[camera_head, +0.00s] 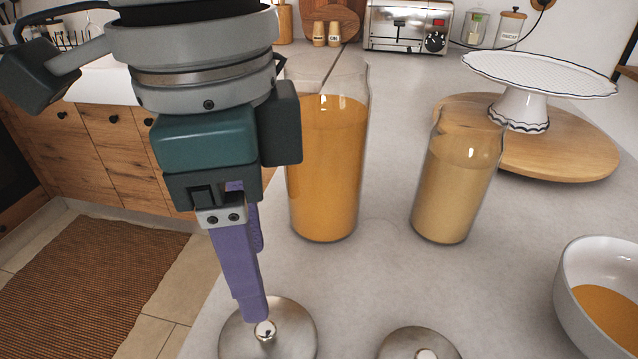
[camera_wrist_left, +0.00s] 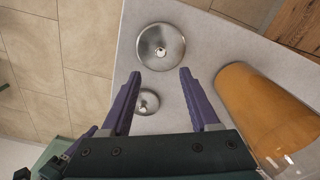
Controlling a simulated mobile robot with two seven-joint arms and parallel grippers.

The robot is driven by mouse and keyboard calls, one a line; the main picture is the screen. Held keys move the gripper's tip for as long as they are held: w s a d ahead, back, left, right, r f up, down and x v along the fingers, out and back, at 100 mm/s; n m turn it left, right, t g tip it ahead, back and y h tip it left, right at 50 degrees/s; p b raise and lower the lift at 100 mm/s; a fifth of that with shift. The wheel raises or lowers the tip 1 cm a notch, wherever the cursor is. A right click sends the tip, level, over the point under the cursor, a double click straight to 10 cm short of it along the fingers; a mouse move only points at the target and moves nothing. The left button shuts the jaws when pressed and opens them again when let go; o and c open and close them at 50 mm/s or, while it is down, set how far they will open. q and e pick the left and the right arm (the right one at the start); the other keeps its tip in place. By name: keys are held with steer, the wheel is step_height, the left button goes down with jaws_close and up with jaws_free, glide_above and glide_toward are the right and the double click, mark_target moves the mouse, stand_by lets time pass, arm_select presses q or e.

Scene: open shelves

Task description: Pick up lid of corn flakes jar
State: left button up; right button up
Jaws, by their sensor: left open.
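Two round metal lids with knobs lie on the grey counter. The larger lid (camera_head: 296,328) is at the bottom of the head view; the smaller lid (camera_head: 405,346) lies to its right, cut off by the frame. In the left wrist view the larger lid (camera_wrist_left: 172,58) is just beyond the fingertips and the smaller lid (camera_wrist_left: 149,108) is between the fingers. My left gripper (camera_head: 256,312) points down with its purple fingers open and empty; its tips overlap the larger lid beside its knob. A tall open jar of orange contents (camera_head: 328,165) stands behind it. No label shows which jar holds corn flakes.
A smaller jar with tan contents (camera_head: 452,190) stands right of the tall jar. A white bowl (camera_head: 574,262) is at the right edge. A white cake stand (camera_head: 520,110) stands on a round wooden board (camera_head: 570,160). The counter's left edge is close to the larger lid.

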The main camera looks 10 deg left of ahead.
mark_target(265, 328)
arm_select(q)
step_height(265, 328, down, 10)
steer(key=shift+a+r+b, duration=0.1)
steer(key=shift+b, duration=0.35)
steer(key=shift+c, duration=0.4)
jaws_close()
